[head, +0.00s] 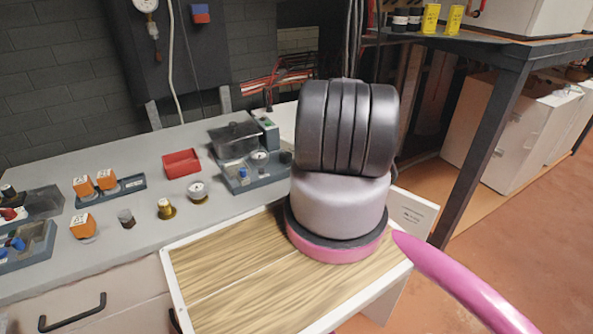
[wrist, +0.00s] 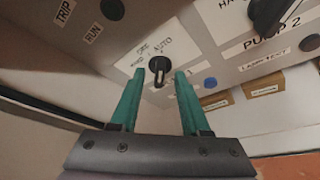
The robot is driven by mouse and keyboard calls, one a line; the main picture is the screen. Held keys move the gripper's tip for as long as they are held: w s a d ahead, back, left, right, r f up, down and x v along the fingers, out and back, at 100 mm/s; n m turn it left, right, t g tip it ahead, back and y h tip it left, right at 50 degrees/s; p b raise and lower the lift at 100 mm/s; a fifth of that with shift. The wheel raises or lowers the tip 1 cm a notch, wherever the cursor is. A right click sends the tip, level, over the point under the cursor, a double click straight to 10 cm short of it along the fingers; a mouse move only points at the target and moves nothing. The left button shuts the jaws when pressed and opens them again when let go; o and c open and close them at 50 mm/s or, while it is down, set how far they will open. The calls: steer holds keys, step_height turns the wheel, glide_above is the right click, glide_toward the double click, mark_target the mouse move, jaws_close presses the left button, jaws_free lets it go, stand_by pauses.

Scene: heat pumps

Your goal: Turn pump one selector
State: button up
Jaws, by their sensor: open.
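A black selector knob (wrist: 159,65) with a pale pointer sits on a white plate (wrist: 150,48) in the wrist view. The plate reads AUTO at its upper right. Lettering below the knob is partly hidden by my fingers, so I cannot read which pump it names. My gripper (wrist: 160,73) is open and empty. Its two teal fingers stand left and right of the knob, with the knob between the tips in the picture. I cannot tell how much depth separates the tips from the panel. The head view does not show my gripper or this knob.
In the wrist view, another black selector (wrist: 268,14) is at the upper right above the PUMP 2 label (wrist: 272,43). A blue button (wrist: 210,83) is right of my fingers.

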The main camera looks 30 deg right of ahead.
steer(key=shift+w+f, duration=0.1)
steer(key=shift+w, duration=0.15)
jaws_close()
steer(key=shift+a+n+g+h, duration=0.15)
steer(key=shift+n+h, duration=0.35)
steer(key=shift+n, duration=0.3)
steer(key=shift+a+n+g+h, duration=0.15)
steer(key=shift+n+h, duration=0.35)
steer(key=shift+n, duration=0.3)
steer(key=shift+d, duration=0.1)
jaws_free()
